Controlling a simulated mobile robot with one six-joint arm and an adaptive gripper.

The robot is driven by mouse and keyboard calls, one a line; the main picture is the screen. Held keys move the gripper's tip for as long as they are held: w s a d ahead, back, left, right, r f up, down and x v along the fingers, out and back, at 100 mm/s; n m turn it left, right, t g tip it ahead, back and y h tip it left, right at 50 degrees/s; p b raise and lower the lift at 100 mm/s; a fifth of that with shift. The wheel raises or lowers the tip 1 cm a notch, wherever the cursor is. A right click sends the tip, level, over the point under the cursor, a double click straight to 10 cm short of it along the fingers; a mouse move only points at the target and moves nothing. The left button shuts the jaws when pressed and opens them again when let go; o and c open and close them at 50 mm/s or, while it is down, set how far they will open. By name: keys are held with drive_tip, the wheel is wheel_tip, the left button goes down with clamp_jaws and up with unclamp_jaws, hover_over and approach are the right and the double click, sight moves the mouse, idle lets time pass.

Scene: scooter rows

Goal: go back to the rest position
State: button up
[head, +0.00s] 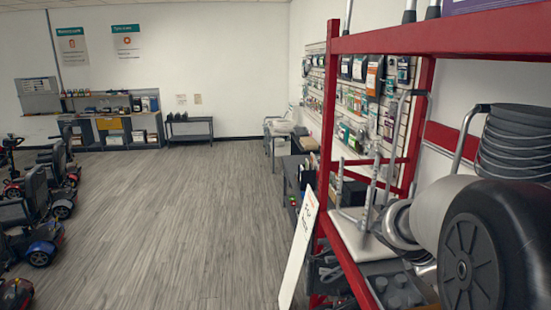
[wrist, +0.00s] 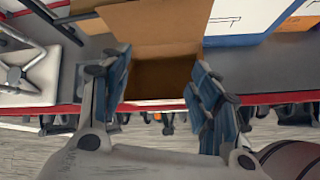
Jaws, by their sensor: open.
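My gripper (wrist: 157,64) shows in the wrist view with its two blue-padded fingers spread wide apart. Nothing is held between them. An open cardboard box (wrist: 165,28) lies beyond the fingertips, with its dark inside showing between them. I cannot tell how far the fingers are from the box. My gripper does not show clearly in the head view.
Mobility scooters (head: 38,235) line the left. The wooden floor (head: 165,215) between is clear.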

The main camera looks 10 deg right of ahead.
drive_tip(key=s+a+f+m+t+y+b, duration=0.1)
drive_tip(key=s+a+f+m+y+b, duration=0.2)
drive_tip(key=a+f+b, duration=0.4)
drive_tip(key=s+a+f+m+t+y+b, duration=0.2)
drive_tip(key=s+a+f+m+b, duration=0.3)
drive_tip(key=a, duration=1.1)
drive_tip(key=s+a+f+m+t+y+b, duration=0.2)
drive_tip(key=s+a+f+m+y+b, duration=0.2)
drive_tip(key=a+f+b, duration=0.6)
drive_tip(key=shift+s+a+m, duration=0.5)
drive_tip(key=shift+s+a, duration=0.05)
drive_tip(key=shift+a, duration=0.25)
drive_tip(key=shift+c, duration=0.2)
